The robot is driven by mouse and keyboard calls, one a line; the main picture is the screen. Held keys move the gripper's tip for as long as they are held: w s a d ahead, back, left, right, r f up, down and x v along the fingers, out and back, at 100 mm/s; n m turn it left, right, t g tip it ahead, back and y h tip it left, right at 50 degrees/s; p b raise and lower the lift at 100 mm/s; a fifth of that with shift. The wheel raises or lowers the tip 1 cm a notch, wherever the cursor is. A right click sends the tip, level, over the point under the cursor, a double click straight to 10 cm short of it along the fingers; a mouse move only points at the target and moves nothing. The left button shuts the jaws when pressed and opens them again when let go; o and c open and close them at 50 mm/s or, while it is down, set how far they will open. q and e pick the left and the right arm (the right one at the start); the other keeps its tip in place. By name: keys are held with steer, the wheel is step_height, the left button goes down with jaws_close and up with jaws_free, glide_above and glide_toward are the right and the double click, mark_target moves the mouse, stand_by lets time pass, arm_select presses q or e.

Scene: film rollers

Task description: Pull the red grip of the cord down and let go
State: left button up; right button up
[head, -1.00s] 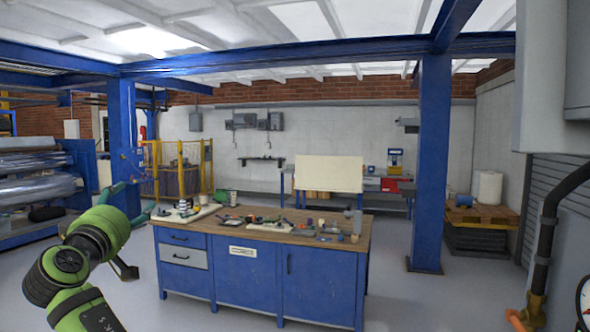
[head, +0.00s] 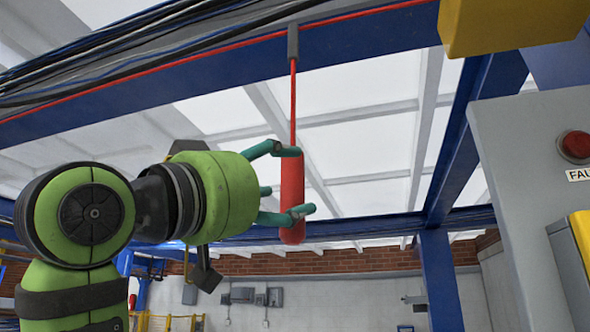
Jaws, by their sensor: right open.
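The red grip (head: 291,182) is a smooth red cylinder hanging upright on a thin red cord (head: 293,100) in the middle of the head view. The cord comes down from a grey fitting (head: 293,42) on the blue overhead beam. My right gripper (head: 295,183), with green body and teal fingers, is level with the grip, coming from its left. Its fingers are open and spread around the grip, one near its top and one crossing in front near its lower end. I cannot tell whether they touch it. My left gripper is not in view.
Cables and a red line run along the blue beam (head: 220,75) above. A yellow box (head: 510,22) hangs at the upper right. A grey cabinet (head: 520,190) with a red button (head: 576,146) stands at the right. The space just right of the grip is clear.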

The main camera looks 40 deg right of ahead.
mark_target(290, 183)
steer(key=p+x, duration=0.1)
steer(key=x, duration=0.2)
steer(key=shift+s+d, duration=0.15)
steer(key=shift+d, duration=0.05)
steer(key=shift+a, duration=0.1)
